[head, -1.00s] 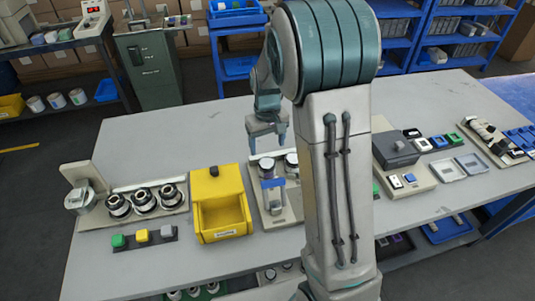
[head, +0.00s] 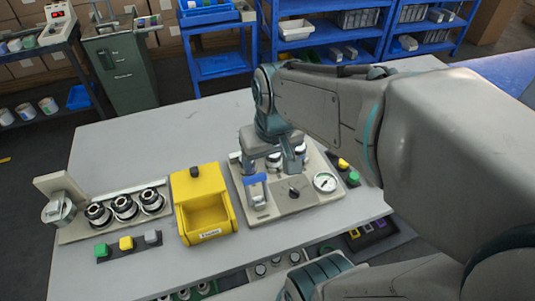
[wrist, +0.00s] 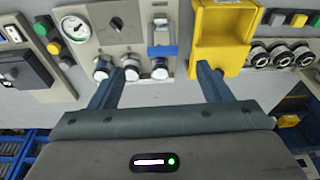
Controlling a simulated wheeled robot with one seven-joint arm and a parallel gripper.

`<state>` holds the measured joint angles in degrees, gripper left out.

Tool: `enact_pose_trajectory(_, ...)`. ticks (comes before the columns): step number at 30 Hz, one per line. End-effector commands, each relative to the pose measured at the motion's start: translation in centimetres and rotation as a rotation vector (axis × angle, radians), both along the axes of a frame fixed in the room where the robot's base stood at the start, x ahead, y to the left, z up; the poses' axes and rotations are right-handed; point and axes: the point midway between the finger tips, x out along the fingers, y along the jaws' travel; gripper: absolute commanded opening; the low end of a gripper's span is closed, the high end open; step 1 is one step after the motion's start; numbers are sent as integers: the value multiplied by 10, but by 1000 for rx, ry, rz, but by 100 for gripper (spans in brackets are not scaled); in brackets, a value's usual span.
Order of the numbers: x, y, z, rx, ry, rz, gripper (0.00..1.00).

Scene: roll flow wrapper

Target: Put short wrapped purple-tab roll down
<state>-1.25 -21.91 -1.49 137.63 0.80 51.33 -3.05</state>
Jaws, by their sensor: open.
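My gripper (head: 270,165) is open, with its fingers pointing down at the back edge of the gauge panel (head: 283,205). In the wrist view, my gripper (wrist: 162,75) has its two fingers wide apart and nothing visibly held. Several short rolls stand in a row on the panel, including a left one (wrist: 102,68), a middle one (wrist: 131,68) and a right one (wrist: 160,68) near or between the fingers. I cannot make out a purple tab on any of them. In the head view, my gripper partly hides the rolls.
A yellow bin (head: 203,233) stands left of the panel. A blue-topped fixture (head: 256,181), a black knob (head: 294,192) and a gauge (head: 325,182) are on the panel. Black-and-silver spools (head: 125,206) and coloured buttons (head: 126,243) lie farther left. The table behind is clear.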

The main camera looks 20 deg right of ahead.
Motion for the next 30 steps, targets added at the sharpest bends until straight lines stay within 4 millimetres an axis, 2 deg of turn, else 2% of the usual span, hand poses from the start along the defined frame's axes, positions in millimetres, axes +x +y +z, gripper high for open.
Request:
enact_pose_trajectory(3,-23,0,2,-5,-31,-17,72)
enact_pose_trajectory(9,-42,-1,0,-11,-50,-34,72)
enact_pose_trajectory(30,-43,-1,0,-10,-52,-35,72)
